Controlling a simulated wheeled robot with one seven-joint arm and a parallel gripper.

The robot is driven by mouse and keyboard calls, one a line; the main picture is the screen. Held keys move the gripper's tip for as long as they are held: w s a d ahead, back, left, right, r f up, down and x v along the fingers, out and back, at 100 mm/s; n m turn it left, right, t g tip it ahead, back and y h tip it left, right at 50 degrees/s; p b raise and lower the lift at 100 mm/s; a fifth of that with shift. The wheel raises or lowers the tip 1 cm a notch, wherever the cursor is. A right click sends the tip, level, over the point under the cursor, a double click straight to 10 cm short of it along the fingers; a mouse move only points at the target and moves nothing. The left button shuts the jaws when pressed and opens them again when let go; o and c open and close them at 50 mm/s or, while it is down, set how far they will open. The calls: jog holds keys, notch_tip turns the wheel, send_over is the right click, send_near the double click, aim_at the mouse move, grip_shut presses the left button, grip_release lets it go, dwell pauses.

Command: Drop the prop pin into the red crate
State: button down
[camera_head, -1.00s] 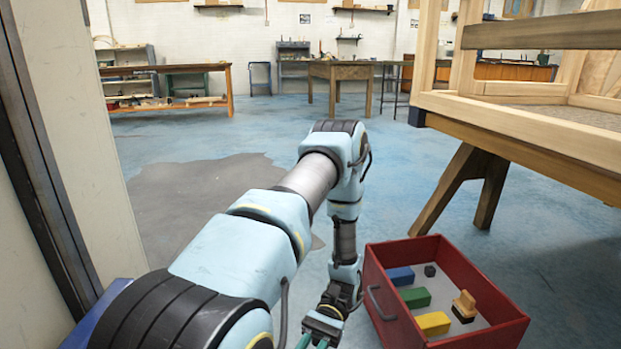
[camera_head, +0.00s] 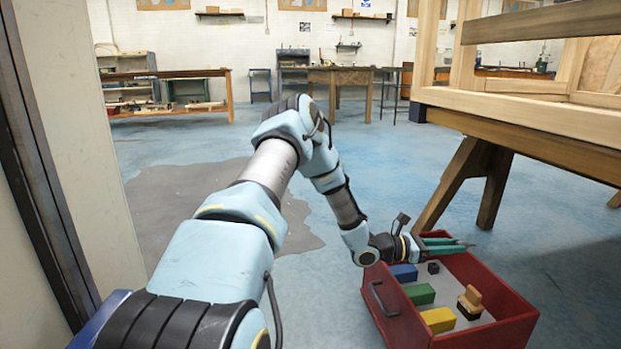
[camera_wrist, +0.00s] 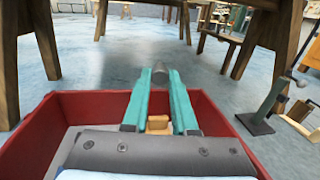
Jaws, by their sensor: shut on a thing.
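The red crate (camera_head: 500,333) stands open on the floor at the lower right of the head view. Its wall also shows in the wrist view (camera_wrist: 40,122). My gripper (camera_head: 462,244) is at the crate's far side, its teal fingers pointing right above the rim. In the wrist view my gripper (camera_wrist: 160,82) is shut on the prop pin (camera_wrist: 160,75), a small grey rounded piece at the fingertips. The fingers hide part of the pin, and it is too small to make out in the head view.
The crate holds blue (camera_head: 404,272), green (camera_head: 420,293) and yellow (camera_head: 438,319) blocks, a small dark piece (camera_head: 433,267) and a wooden piece (camera_head: 471,299). A wooden trestle table (camera_head: 530,138) stands behind it. Open floor lies left of the crate.

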jog(key=w+f+n+t+b, duration=0.2)
jog(key=w+f+t+b, duration=0.1)
jog(key=w+f+b, duration=0.1)
jog(key=shift+w+f+b, duration=0.25)
jog(key=shift+f+b, duration=0.35)
jog(key=shift+b, duration=0.15)
jog(key=c, duration=0.6)
grip_release()
jog(key=shift+a, duration=0.1)
jog(key=shift+s+a+p, duration=0.35)
jog(key=shift+a+p, duration=0.45)
jog(key=shift+a, duration=0.95)
jog(key=shift+s+a+p, duration=0.35)
jog(key=shift+a+p, duration=0.5)
jog(key=shift+a, duration=0.95)
jog(key=shift+s+a+p, duration=0.35)
jog(key=shift+a+p, duration=0.45)
jog(key=shift+a, duration=0.95)
